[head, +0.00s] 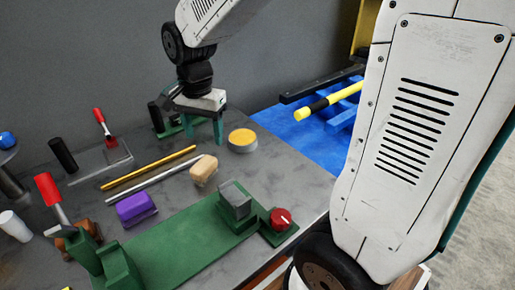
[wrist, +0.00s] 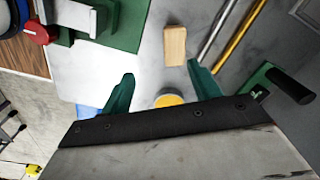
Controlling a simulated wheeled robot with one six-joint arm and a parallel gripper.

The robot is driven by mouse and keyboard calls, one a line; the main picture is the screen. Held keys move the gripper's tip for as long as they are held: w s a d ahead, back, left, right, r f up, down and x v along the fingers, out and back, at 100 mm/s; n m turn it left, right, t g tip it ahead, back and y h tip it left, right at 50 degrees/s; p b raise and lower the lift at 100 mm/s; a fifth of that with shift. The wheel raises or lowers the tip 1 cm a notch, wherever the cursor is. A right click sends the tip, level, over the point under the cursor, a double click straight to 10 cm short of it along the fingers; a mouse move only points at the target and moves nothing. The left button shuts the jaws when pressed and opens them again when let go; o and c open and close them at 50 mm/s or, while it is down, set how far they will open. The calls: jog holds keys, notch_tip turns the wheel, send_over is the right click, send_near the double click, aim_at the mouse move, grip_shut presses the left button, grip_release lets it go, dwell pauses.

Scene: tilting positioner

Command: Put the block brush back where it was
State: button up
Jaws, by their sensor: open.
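A tan block with a paler underside, which looks like the block brush (head: 204,167), lies on the grey table (head: 165,160) right of the two rods. In the wrist view the same tan block (wrist: 175,45) lies beyond the fingertips, toward the top of the picture. My gripper (head: 204,134) is over the back of the table, behind the block and apart from it. Its green fingers are spread with nothing between them, and they also show in the wrist view (wrist: 163,83). A purple block (head: 136,208) lies nearer the front left.
A round tin with a yellow top (head: 242,138) stands close right of my gripper. Yellow and silver rods (head: 150,170) lie left of the tan block. A green fixture (head: 185,250) with a grey block and red knob (head: 281,218) fills the front.

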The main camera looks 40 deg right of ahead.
jog(key=s+d+r+n, duration=0.1)
jog(key=s+n, duration=0.4)
jog(key=s, duration=0.5)
jog(key=s+d+r+n+t, duration=0.1)
jog(key=s+r+n, duration=0.3)
jog(key=s, duration=0.6)
jog(key=n, duration=0.2)
jog(key=shift+s+d+r+n, duration=0.25)
jog(key=shift+s+d+n, duration=0.05)
jog(key=shift+s, duration=0.1)
